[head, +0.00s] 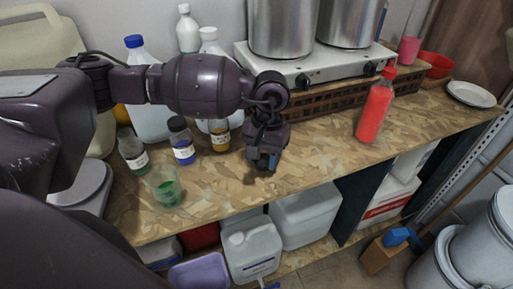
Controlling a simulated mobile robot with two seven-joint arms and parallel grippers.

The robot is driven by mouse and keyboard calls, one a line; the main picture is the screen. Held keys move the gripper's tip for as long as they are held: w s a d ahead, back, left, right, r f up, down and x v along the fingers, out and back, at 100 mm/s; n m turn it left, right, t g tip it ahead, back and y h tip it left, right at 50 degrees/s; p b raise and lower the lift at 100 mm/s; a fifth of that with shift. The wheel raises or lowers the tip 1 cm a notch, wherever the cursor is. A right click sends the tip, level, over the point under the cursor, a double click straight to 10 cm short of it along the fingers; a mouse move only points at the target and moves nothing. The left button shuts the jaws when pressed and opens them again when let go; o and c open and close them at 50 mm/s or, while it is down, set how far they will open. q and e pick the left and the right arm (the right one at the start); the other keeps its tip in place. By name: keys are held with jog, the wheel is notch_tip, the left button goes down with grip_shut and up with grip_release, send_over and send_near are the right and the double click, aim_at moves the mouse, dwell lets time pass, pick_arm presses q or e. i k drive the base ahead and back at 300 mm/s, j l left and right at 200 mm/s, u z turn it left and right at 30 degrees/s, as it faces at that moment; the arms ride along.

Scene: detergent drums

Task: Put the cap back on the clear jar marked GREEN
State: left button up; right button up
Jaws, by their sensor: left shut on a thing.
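The clear jar (134,158) with a white label and green contents stands at the left of the bench. No dark cap shows on its top, and its lettering is too small to read. My left gripper (264,163) points down over the bench, right of the jars and apart from them. It is shut on a small dark thing that appears to be the cap, mostly hidden by the fingers. My right gripper is not in view.
A jar with blue contents and a dark cap (183,147) and a yellow one (220,137) stand close by. A glass with green contents (167,190) is in front. A red bottle (374,112) stands right. The bench (310,158) is clear between.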

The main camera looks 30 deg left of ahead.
aim_at(131, 149)
jog(key=k+l+u, duration=0.2)
jog(key=k, duration=0.15)
jog(key=k+j+u, duration=0.35)
jog(key=k, duration=0.2)
jog(key=j+u, duration=0.35)
jog(key=j, duration=0.55)
jog(key=i, duration=0.05)
